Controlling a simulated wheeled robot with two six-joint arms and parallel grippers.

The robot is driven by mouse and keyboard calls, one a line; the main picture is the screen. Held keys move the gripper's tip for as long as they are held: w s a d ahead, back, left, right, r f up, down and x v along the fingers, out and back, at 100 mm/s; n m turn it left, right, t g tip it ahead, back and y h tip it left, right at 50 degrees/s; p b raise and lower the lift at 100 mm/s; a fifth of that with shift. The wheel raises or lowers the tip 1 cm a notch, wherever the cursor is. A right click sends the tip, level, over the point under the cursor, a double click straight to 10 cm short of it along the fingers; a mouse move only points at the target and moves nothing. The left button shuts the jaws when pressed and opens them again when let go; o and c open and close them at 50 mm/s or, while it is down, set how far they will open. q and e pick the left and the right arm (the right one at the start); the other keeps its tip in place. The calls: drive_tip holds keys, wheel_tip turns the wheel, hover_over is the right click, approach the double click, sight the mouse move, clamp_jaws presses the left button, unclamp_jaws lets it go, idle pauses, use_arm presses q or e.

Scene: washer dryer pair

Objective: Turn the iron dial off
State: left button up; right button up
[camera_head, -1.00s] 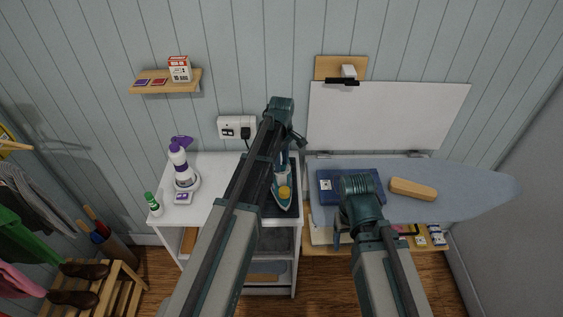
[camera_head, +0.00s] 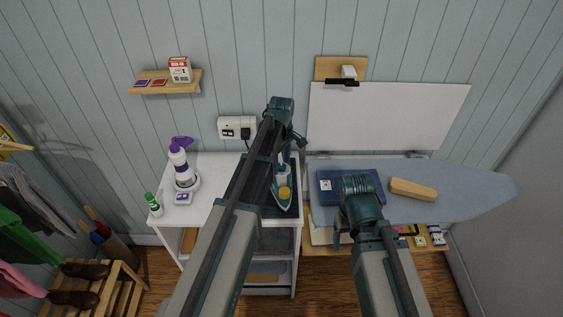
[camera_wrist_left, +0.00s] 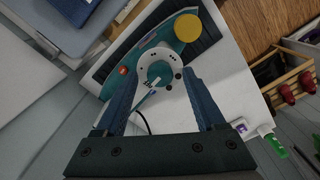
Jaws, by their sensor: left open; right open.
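A teal and white iron (camera_head: 284,195) sits on a dark pad on the white cabinet top, partly hidden by my left arm. It also shows in the left wrist view (camera_wrist_left: 133,60), with a round yellow part (camera_wrist_left: 187,28) and a round white dial (camera_wrist_left: 158,74) with markings. My left gripper (camera_wrist_left: 165,85) is open above the iron, its two blue fingers on either side of the dial in that view. I cannot tell whether they touch it. My right gripper (camera_head: 340,232) is largely hidden beside its arm, near the front edge of the ironing board.
The ironing board (camera_head: 460,190) holds a folded blue cloth (camera_head: 326,187) and a wooden-coloured block (camera_head: 413,189). A purple-topped spray bottle (camera_head: 181,165) and a green-capped bottle (camera_head: 153,204) stand left on the cabinet. A wall socket (camera_head: 237,127) is behind.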

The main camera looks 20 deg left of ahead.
sight(282, 166)
use_arm(q)
wheel_tip(282, 166, up, 14)
drive_tip(key=p, duration=1.3)
drive_tip(key=shift+f, duration=0.2)
drive_tip(key=s+d+f+m+b, duration=0.4)
drive_tip(key=s+f+m+b, duration=0.2)
drive_tip(key=s, duration=0.2)
drive_tip(key=s+d+f+m+b, duration=0.5)
drive_tip(key=s+f+m+b, duration=0.1)
drive_tip(key=s, duration=0.2)
drive_tip(key=s+d+f+m+y+b, duration=0.1)
drive_tip(key=s+d+f+m+b, duration=0.3)
drive_tip(key=s, duration=0.4)
wheel_tip(282, 166, down, 2)
drive_tip(key=shift+s+d+f+m+b, duration=0.2)
drive_tip(key=shift+d+m+b, duration=0.05)
drive_tip(key=shift+m+b, duration=0.75)
